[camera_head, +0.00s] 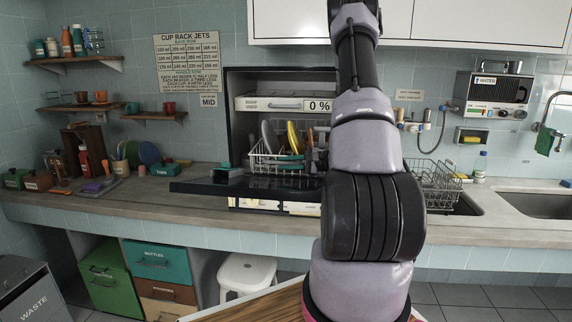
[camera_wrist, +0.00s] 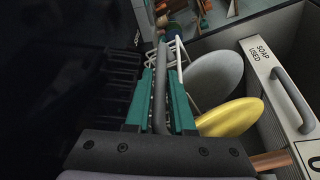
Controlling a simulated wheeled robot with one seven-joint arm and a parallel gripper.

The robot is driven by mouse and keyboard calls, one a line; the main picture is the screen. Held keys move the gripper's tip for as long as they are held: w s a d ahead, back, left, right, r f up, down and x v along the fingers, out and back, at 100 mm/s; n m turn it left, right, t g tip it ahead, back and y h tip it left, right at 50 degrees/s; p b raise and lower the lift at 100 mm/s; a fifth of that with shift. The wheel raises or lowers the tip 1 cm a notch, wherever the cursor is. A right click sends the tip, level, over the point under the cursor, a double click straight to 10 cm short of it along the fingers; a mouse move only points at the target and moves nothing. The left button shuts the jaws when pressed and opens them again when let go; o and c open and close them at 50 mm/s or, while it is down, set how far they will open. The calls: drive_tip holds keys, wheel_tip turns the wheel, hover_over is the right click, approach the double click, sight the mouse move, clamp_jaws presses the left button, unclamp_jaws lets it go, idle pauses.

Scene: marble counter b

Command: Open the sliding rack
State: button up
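The sliding rack (camera_head: 262,166) is a white wire basket inside the open dishwasher on the counter. It holds dishes, and its wires also show in the wrist view (camera_wrist: 180,58). A grey bar (camera_wrist: 161,62), which looks like the rack's handle, runs along its front. My gripper (camera_head: 292,158) reaches in from the right at the rack's front. In the wrist view its teal fingers (camera_wrist: 161,85) lie close on both sides of the bar and look shut on it. My arm hides the right part of the rack.
The dark dishwasher door (camera_head: 240,187) is folded down in front. A soap drawer (camera_head: 275,103) is above the rack. A grey plate (camera_wrist: 215,75) and a yellow plate (camera_wrist: 232,117) stand in the rack. A second wire rack (camera_head: 437,182) is by the sink.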

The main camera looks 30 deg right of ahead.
drive_tip(key=shift+o, duration=1.2)
